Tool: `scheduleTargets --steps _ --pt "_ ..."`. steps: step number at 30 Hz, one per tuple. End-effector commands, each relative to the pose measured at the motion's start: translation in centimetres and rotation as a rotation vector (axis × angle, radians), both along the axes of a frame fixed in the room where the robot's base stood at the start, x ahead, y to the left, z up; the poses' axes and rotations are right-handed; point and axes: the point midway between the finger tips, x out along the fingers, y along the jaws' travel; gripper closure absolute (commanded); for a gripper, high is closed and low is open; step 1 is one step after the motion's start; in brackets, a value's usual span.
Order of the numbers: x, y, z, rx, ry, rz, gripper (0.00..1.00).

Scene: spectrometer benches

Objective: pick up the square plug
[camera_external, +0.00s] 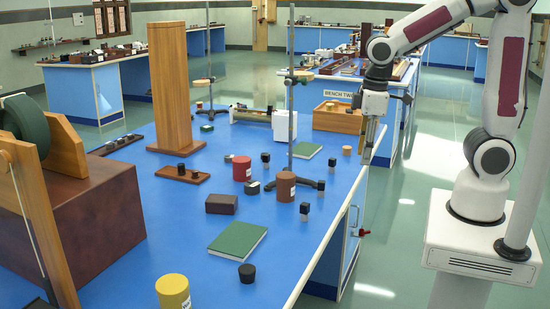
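Several small dark-topped blocky pieces stand on the blue bench (215,262): one at the near right (304,210), one by the stand's foot (320,188), one farther back (332,165) and one left of the stand (265,161). They are too small to tell which is the square plug. A round black stopper (247,272) stands near the front. My gripper (367,157) points down beside the bench's right edge, above bench height and apart from these pieces. Its fingers are small and seen side-on, so their opening is unclear. I see nothing held in it.
A metal stand (290,100) rises mid-bench near my gripper. A tall wooden block (170,85) and wooden tray (337,120) stand farther back.

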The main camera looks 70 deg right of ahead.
Motion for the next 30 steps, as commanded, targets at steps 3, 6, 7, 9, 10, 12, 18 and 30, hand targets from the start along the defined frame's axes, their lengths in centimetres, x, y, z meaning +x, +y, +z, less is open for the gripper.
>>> scheduleTargets --steps 3,6,7,9,10,12,18,30 --pt "1.3 0.6 -1.2 -0.017 0.034 0.062 0.64" --pt "2.4 1.1 -2.2 -0.030 0.058 0.117 0.64" --pt "2.7 1.3 -2.5 -0.033 0.065 0.133 0.64" --pt "3.4 1.6 -3.2 -0.041 0.081 0.173 0.64" --pt "3.8 1.8 -3.5 -0.044 0.089 0.193 0.64" --pt "4.5 2.2 -4.3 -0.052 0.105 0.236 0.64" --pt "6.7 3.2 -6.7 -0.075 0.149 0.373 0.64" --pt "11.1 5.1 -11.1 -0.110 0.209 0.680 0.64"
